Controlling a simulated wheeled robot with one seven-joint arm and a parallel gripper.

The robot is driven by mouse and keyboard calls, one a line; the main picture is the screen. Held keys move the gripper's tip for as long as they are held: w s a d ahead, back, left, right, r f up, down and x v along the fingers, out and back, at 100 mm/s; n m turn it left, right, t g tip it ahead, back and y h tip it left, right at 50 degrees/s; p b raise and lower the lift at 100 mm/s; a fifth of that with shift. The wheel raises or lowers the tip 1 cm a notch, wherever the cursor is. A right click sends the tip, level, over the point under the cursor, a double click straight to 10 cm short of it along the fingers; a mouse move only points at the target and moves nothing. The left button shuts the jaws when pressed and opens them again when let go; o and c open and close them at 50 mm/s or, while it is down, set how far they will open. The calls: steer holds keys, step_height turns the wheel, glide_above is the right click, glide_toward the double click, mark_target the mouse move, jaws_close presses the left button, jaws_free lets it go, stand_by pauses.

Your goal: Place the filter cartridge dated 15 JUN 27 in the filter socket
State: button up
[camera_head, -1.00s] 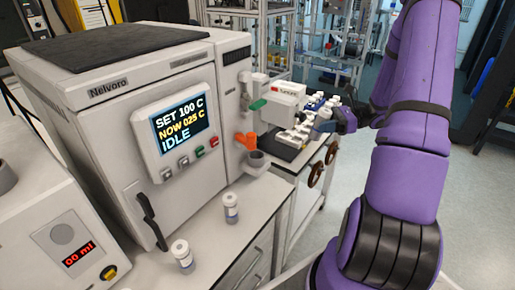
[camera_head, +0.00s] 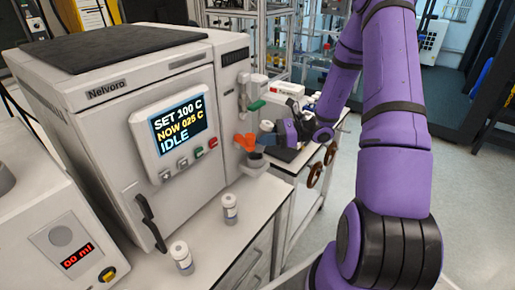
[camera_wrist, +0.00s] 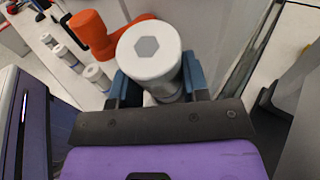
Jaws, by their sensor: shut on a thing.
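My gripper (camera_head: 276,138) is shut on a white filter cartridge (camera_wrist: 150,50) with a grey hexagon on its cap. In the wrist view the cartridge sits between the two blue-grey fingers (camera_wrist: 158,86), cap toward the camera. Its date label is not readable. The held cartridge and the socket are apart.
The orange handle (camera_wrist: 92,36) is close beside the held cartridge in the wrist view. The reactor (camera_head: 130,110) with its IDLE screen fills the left. A dispenser (camera_head: 65,235) stands at front left. The counter between is clear.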

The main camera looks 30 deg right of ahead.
mark_target(257, 140)
steer(key=shift+w+a+f, duration=0.1)
steer(key=shift+a+f, duration=0.15)
steer(key=shift+f, duration=0.3)
steer(key=shift+a+f, duration=0.2)
steer(key=shift+f, duration=0.3)
steer(key=shift+w+a+f, duration=0.1)
steer(key=shift+w, duration=0.05)
steer(key=shift+w+a+r+g+h, duration=0.1)
steer(key=shift+w+a+g+h, duration=0.1)
steer(key=shift+a+g+h, duration=0.4)
steer(key=shift+w+a+r+g+h, duration=0.1)
steer(key=shift+w+a+g+h, duration=0.1)
steer(key=shift+h, duration=0.7)
steer(key=shift+f, duration=1.45)
steer(key=shift+f, duration=0.1)
steer(key=shift+f, duration=0.1)
steer(key=o, duration=1.1)
steer(key=shift+d, duration=0.1)
